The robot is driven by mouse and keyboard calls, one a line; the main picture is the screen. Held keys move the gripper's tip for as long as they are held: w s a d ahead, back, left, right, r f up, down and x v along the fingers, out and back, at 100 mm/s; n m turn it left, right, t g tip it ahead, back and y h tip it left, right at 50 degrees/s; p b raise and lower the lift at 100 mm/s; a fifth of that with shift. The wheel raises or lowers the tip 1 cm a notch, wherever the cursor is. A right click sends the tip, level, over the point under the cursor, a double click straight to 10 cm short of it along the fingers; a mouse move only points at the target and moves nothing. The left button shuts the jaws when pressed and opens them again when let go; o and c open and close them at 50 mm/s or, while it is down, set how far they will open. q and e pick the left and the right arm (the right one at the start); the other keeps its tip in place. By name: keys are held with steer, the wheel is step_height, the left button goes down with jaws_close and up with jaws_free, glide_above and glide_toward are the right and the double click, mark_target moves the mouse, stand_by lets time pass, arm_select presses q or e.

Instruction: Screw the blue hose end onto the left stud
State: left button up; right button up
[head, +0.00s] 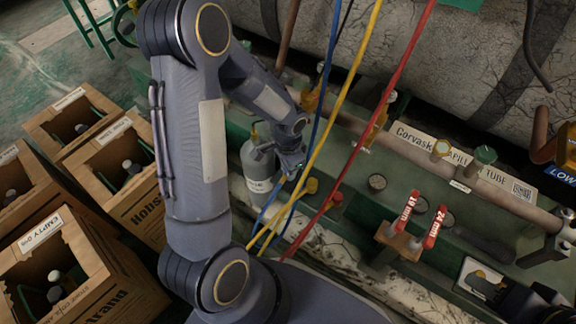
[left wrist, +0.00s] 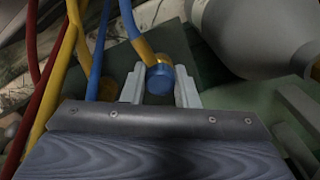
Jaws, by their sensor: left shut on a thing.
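My left gripper (head: 290,165) reaches over the green bench beside a grey cylinder. In the left wrist view its two pale fingers (left wrist: 160,88) are shut on the blue hose end (left wrist: 160,79), a blue collar with a brass neck. The blue hose (left wrist: 127,20) runs up and away from the neck. In the head view the blue hose (head: 325,90) hangs from above, and its end is too small to make out at the gripper. I cannot tell which fitting is the left stud. My right gripper is not clearly visible.
Yellow (head: 345,90) and red (head: 397,75) hoses hang close beside the blue one. A grey cylinder (head: 257,165) stands just left of the gripper. Red-handled 18 mm (head: 405,212) and 24 mm (head: 435,227) tools stand to the right. Open cardboard boxes (head: 110,165) fill the left.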

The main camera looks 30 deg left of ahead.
arm_select(q)
steer(key=m+p, duration=0.1)
steer(key=m, duration=0.1)
steer(key=shift+s+m, duration=0.1)
steer(key=shift+m, duration=0.3)
steer(key=o, duration=0.5)
steer(key=shift+f, duration=0.1)
steer(key=o, duration=0.5)
step_height(320, 180, up, 8)
steer(key=p, duration=0.3)
steer(key=shift+p, duration=0.35)
